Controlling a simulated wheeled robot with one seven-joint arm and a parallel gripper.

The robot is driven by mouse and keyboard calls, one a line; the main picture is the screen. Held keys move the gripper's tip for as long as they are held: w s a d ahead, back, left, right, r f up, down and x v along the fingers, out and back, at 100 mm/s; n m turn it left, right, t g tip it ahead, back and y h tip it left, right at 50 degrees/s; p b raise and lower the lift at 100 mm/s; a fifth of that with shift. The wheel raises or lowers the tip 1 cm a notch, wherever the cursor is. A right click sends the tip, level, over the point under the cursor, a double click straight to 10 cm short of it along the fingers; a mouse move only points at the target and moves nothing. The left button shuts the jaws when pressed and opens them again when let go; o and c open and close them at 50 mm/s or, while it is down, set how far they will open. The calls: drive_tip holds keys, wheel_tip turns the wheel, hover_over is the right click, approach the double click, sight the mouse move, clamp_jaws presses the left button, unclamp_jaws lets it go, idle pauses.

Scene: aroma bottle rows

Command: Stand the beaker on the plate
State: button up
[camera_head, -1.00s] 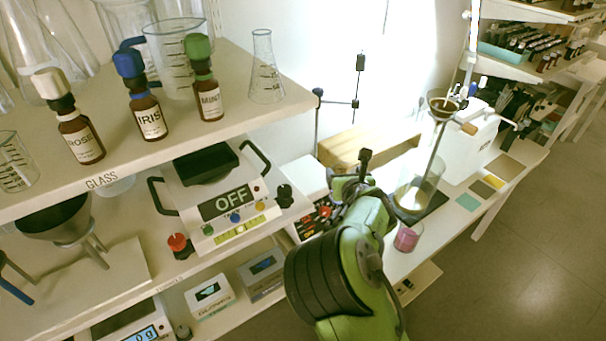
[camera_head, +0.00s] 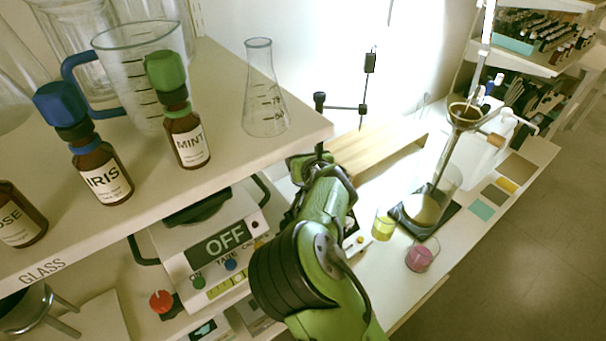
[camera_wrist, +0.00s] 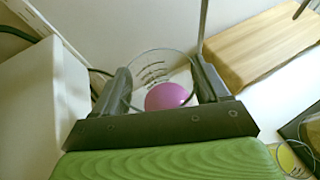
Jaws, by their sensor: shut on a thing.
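My gripper (camera_wrist: 160,78) is shut on a clear glass beaker (camera_wrist: 155,62) with dark graduation marks and something pink (camera_wrist: 167,96) in its lower part. The beaker is between the two dark fingers in the wrist view. Its base and what lies under it are hidden there. In the head view, my green arm hides the held beaker. A white device (camera_head: 352,243) with small buttons shows partly behind my arm. I cannot tell whether it bears the plate, and no plate shows clearly beneath the beaker.
A shelf edge (camera_head: 240,177) with bottles and a conical flask (camera_head: 265,105) is close to my arm. A yellow beaker (camera_head: 383,225) and a pink beaker (camera_head: 421,257) stand to the right. A wooden block (camera_head: 380,146) and a thin stand (camera_head: 363,108) are behind.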

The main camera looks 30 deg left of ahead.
drive_tip(key=shift+w+f+b, duration=0.15)
drive_tip(key=shift+f+b, duration=0.25)
drive_tip(key=shift+f, duration=1.95)
drive_tip(key=shift+f, duration=0.15)
drive_tip(key=o, duration=1.2)
drive_tip(key=shift+r, duration=0.25)
drive_tip(key=p+v, duration=0.1)
drive_tip(key=v, duration=0.6)
drive_tip(key=shift+s+d, duration=0.1)
drive_tip(key=shift+s, duration=0.1)
drive_tip(key=shift+d, duration=0.1)
